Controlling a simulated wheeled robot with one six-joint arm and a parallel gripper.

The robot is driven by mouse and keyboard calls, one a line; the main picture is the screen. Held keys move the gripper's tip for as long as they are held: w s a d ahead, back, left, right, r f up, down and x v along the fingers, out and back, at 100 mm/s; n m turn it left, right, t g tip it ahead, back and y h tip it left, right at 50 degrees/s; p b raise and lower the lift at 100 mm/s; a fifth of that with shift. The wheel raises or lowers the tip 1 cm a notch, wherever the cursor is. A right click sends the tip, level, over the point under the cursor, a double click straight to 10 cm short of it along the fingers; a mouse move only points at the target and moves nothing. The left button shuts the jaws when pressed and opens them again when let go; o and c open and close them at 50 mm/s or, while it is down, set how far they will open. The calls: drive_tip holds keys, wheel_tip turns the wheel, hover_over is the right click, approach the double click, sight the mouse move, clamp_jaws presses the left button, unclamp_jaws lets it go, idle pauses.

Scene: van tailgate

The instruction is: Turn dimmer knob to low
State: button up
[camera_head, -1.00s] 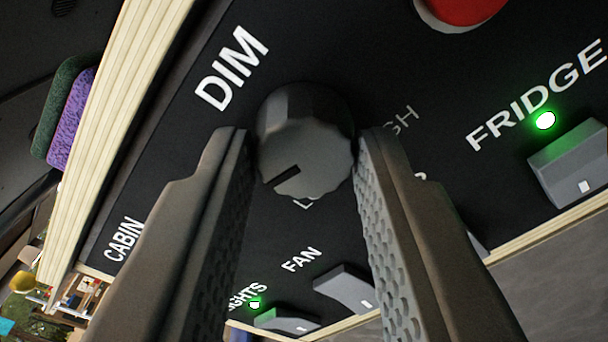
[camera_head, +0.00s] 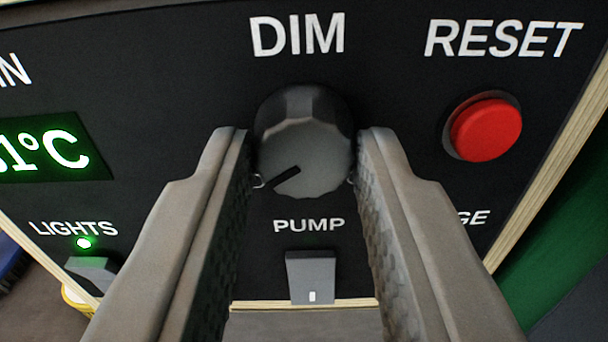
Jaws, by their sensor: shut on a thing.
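The dimmer knob (camera_head: 305,140) is a dark grey, ridged dial below the white DIM lettering on the black panel (camera_head: 190,60). My gripper (camera_head: 304,155) is shut on it, one finger on its left side and one on its right. The dark pointer mark on the knob's face points to the lower left. The fingers hide most of both labels.
A red RESET button (camera_head: 485,128) stands to the right. The grey PUMP switch (camera_head: 311,277) is just below. A green temperature display (camera_head: 50,147) and the LIGHTS switch (camera_head: 92,272) with its lit green lamp are at the left. Pale wood edges the panel.

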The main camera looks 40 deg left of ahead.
drive_tip(key=shift+n, duration=0.4)
drive_tip(key=o, duration=0.9)
drive_tip(key=shift+d, duration=0.2)
drive_tip(key=shift+o, duration=0.2)
drive_tip(key=v, duration=1.7)
drive_tip(key=shift+s, duration=0.2)
drive_tip(key=shift+d, duration=0.1)
